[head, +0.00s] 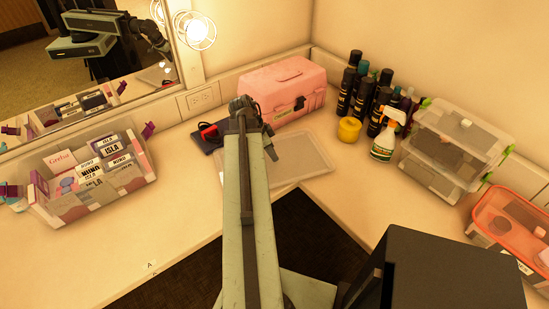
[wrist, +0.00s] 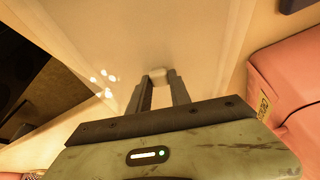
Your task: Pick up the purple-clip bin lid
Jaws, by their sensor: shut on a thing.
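The lid (head: 302,157) is a flat, clear rectangular panel in front of the pink case, partly hidden by my arm in the head view. In the wrist view the lid (wrist: 130,30) fills the upper middle, with a small pale knob (wrist: 157,73) on it. My gripper (wrist: 158,88) is shut on this knob, one finger on each side. In the head view the fingertips are hard to make out at the arm's end. I cannot tell whether the lid touches the counter. The open clear bin with purple clips (head: 140,161) stands at the left, filled with boxes and labelled packs.
A pink case (head: 281,92) stands behind the lid, with a dark flat item (head: 207,139) at its left. A yellow jar (head: 349,129), spray bottle (head: 385,138), dark bottles and stacked green-clip bins (head: 440,160) stand right. The front-left counter is clear.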

